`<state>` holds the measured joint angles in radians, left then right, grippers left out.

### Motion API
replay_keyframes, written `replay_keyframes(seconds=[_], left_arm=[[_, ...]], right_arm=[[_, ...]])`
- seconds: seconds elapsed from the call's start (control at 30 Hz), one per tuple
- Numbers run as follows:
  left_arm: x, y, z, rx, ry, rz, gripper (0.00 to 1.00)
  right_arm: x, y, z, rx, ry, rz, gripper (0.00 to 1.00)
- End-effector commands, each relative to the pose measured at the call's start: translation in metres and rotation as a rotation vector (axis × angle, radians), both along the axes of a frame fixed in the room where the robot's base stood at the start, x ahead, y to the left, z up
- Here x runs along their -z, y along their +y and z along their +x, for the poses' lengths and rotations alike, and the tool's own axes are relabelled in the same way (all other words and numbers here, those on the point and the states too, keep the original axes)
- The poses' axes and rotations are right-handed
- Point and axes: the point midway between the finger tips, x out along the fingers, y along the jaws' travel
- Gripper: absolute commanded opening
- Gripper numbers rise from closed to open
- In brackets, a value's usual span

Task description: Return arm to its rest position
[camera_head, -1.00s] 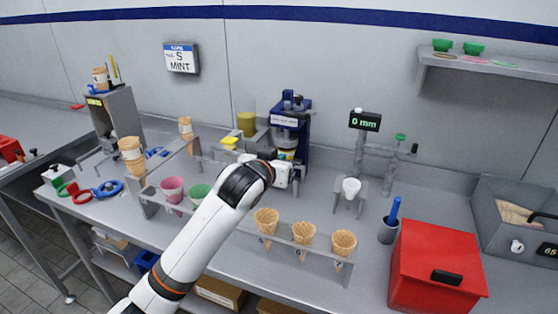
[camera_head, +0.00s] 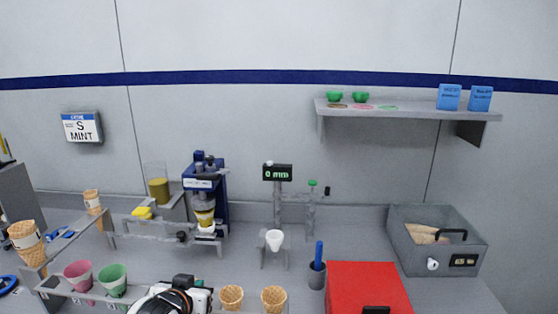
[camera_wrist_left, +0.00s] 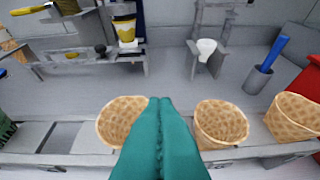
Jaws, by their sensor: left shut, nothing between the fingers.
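My left arm's black and white wrist (camera_head: 178,298) shows at the bottom edge of the head view, in front of the cone rack. Its fingers are not clear there. In the left wrist view my left gripper (camera_wrist_left: 160,101) has two teal fingers pressed together with nothing between them. The fingers point over the rack between two waffle cones, one on the left (camera_wrist_left: 121,120) and one on the right (camera_wrist_left: 221,123); they overlap the left cone's edge in the picture. I cannot tell whether they touch it. My right gripper is in neither view.
The front rack also holds a pink cup (camera_head: 78,273) and a green cup (camera_head: 113,279). A red box (camera_head: 368,288) and a dark cup with a blue handle (camera_head: 317,272) stand to the right. A blue machine (camera_head: 205,185) stands behind. The counter's middle (camera_head: 235,262) is partly clear.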

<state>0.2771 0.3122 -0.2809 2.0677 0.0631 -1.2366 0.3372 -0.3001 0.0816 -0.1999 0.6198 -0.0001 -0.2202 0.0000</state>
Motion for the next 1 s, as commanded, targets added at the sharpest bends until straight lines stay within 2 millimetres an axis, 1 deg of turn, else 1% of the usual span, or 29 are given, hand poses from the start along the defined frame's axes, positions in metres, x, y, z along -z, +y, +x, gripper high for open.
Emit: replay_keyframes(seconds=[0.03,0.07,0.1,0.17,0.2,0.3,0.4,0.5,0.63,0.8,0.87,1.0], left_arm=[[0.03,-0.003,-0.028,0.008,0.073,0.002,0.0],[0.044,-0.004,-0.043,0.012,0.112,0.009,0.0],[0.062,-0.004,-0.064,0.018,0.166,0.016,0.0],[0.087,-0.004,-0.099,0.026,0.249,0.027,0.0],[0.1,-0.004,-0.12,0.03,0.299,0.034,0.0],[0.124,-0.002,-0.166,0.039,0.403,0.049,0.0],[0.139,0.0,-0.202,0.049,0.486,0.06,0.0],[0.149,0.002,-0.234,0.055,0.556,0.068,0.0],[0.158,0.004,-0.272,0.063,0.638,0.077,0.0],[0.164,0.008,-0.317,0.071,0.74,0.088,0.0],[0.18,0.007,-0.309,0.073,0.741,0.09,0.0],[0.214,0.006,-0.301,0.075,0.754,0.091,0.0]], right_arm=[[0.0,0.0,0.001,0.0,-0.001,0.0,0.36],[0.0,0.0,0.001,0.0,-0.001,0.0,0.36],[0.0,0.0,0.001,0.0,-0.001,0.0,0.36],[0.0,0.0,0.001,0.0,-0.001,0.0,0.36],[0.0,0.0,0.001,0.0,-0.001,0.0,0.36],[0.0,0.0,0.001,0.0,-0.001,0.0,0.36],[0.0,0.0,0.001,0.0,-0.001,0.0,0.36],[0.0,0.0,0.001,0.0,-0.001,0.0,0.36],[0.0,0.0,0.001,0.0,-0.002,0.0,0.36],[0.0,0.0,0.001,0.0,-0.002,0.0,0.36],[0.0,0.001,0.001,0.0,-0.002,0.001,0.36],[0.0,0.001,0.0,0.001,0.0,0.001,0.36]])
